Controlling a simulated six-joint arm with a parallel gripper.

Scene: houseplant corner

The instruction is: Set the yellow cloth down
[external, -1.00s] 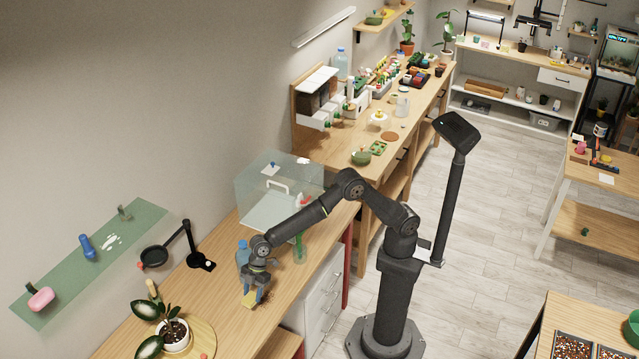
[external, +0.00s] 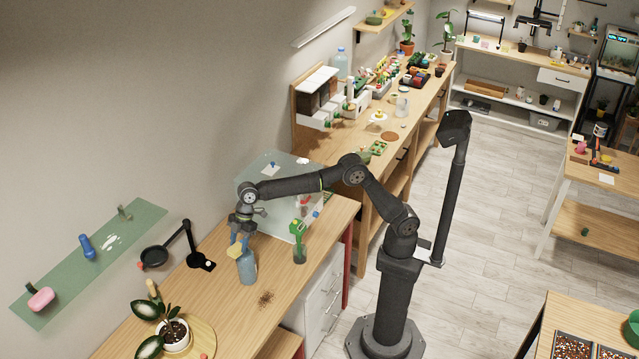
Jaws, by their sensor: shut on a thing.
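The yellow cloth (external: 234,251) is held between the fingers of my gripper (external: 238,241), above the wooden bench. My gripper points down and is shut on the cloth. A blue bottle (external: 247,268) stands on the bench just beside and in front of the cloth in the picture. I cannot tell whether the cloth touches the bottle. A patch of brown crumbs (external: 266,298) lies on the bench top, to the right of and below the bottle in the picture.
A clear glass box (external: 290,226) stands behind my gripper, and a green-topped glass (external: 300,252) stands to the right. A black lamp (external: 198,260) and a potted plant (external: 172,333) stand on the left part of the bench (external: 222,307). Bare wood lies between plant and crumbs.

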